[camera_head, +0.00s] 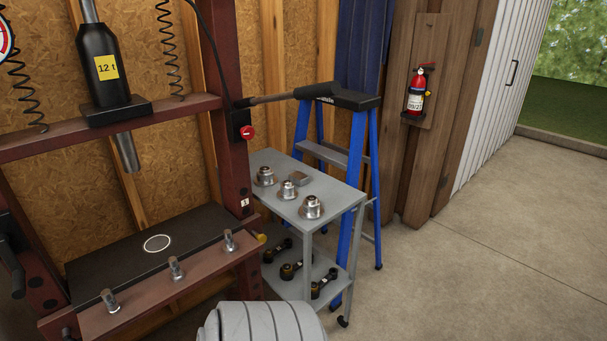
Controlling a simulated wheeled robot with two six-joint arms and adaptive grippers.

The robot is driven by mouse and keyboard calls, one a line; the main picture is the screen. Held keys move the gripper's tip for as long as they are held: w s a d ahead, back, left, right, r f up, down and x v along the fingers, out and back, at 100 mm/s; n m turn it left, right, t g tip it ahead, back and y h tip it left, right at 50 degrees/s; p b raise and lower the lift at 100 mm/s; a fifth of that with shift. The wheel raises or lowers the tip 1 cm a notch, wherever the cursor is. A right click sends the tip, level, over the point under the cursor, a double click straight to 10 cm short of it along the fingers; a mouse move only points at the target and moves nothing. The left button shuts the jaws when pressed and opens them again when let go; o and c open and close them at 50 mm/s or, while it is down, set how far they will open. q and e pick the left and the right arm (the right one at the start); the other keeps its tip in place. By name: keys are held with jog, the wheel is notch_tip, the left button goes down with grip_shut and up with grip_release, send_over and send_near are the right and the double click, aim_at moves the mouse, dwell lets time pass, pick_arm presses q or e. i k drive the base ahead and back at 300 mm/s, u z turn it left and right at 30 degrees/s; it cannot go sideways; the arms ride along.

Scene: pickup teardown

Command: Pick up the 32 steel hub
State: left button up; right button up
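Three steel hubs stand on the top shelf of a grey cart: one at the back left (264,177), one in the middle (288,190) and one at the front right (311,208). Each has a wide flange at the bottom and a narrower raised top. Any size marking is too small to read, so I cannot tell which one is the 32. Neither of my grippers is in view, and nothing touches the hubs.
The grey cart (334,200) stands between a dark red press (232,150) and a blue stepladder (360,150). Dark arm-like parts (291,270) lie on the lower shelf. Open concrete floor (470,250) is at the right.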

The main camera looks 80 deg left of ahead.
aim_at(286, 195)
jog(key=u, duration=0.6)
jog(key=i, duration=0.75)
jog(key=u, duration=0.9)
